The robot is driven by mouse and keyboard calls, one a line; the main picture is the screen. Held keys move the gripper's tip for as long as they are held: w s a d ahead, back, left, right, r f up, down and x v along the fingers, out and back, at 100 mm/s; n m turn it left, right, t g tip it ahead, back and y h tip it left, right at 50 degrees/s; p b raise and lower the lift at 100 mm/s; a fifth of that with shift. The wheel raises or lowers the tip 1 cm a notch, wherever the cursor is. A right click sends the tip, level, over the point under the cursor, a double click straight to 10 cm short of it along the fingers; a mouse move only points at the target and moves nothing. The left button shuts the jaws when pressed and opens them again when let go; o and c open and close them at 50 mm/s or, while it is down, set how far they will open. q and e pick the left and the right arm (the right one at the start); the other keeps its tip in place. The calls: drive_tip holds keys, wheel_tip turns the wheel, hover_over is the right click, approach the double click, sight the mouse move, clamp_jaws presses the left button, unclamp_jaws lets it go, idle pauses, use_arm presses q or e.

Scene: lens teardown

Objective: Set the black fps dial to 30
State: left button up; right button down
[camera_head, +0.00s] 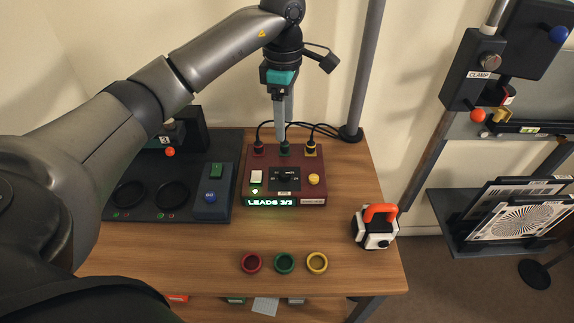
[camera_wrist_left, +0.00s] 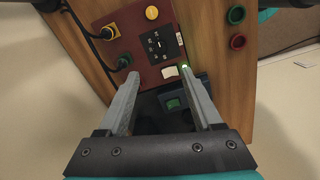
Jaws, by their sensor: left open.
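The black fps dial (camera_head: 285,178) sits in a square black panel at the middle of the dark red box (camera_head: 257,166). The dial also shows in the left wrist view (camera_wrist_left: 157,43), beyond the fingertips. Its marks are too small to read, so its setting cannot be told. My left gripper (camera_head: 281,138) points down over the back edge of the box, in front of the green plug in the picture. In the left wrist view its two fingers (camera_wrist_left: 158,80) are apart with nothing between them. My right gripper is not seen.
Cables run from plugs (camera_head: 311,149) along the box's back. A white switch (camera_head: 256,177) and yellow button (camera_head: 314,179) flank the dial. The lit display (camera_head: 270,202) reads "LEADS 3/3". A dark tray (camera_head: 220,165) stands left; coloured rings (camera_head: 284,263) lie in front.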

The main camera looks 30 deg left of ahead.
sight(284, 173)
use_arm(q)
wheel_tip(284, 173, down, 15)
drive_tip(key=shift+s+f+b, duration=0.1)
drive_tip(key=shift+b, duration=1.1)
clamp_jaws()
